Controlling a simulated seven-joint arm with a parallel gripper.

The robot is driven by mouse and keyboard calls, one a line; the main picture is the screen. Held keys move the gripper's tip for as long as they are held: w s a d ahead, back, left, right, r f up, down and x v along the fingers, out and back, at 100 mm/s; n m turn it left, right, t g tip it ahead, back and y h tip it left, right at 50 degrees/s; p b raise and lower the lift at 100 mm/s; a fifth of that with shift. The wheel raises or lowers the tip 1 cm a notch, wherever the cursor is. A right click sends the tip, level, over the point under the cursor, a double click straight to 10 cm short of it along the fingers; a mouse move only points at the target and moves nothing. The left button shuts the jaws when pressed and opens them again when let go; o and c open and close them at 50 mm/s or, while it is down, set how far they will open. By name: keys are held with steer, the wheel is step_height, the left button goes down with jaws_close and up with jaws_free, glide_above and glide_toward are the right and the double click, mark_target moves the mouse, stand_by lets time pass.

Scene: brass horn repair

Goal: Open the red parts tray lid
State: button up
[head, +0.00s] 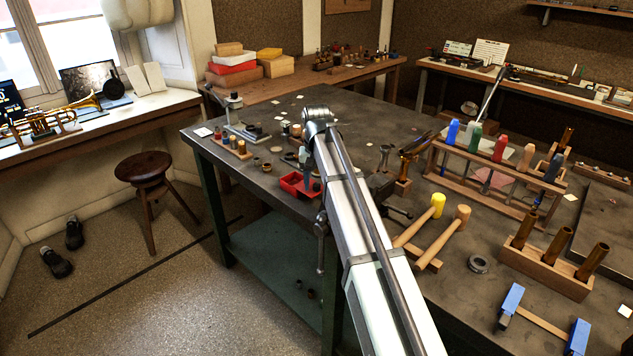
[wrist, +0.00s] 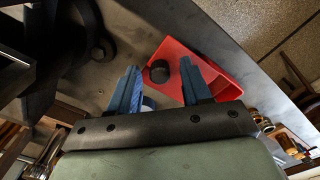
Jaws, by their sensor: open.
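The red parts tray (head: 291,183) sits near the left edge of the dark bench in the head view, partly hidden behind my arm. In the wrist view the red tray (wrist: 215,76) shows its floor and walls, and a dark round piece (wrist: 159,72) lies at its near side. I cannot make out a separate lid. My gripper (wrist: 159,66) is open, with its two blue fingers pointing toward the tray and the dark piece between their tips in the picture. I see nothing held. Whether a finger touches the tray is unclear.
A wooden block with jars (head: 234,146) stands left of the tray. A vise (head: 388,195) is to its right. Mallets (head: 431,212) and a screwdriver rack (head: 482,180) stand further right. The bench's left edge runs close by the tray. A dark ring (wrist: 101,50) lies beside it.

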mark_target(316, 184)
step_height(316, 184, up, 14)
stand_by(0.6)
steer(key=shift+f, duration=0.15)
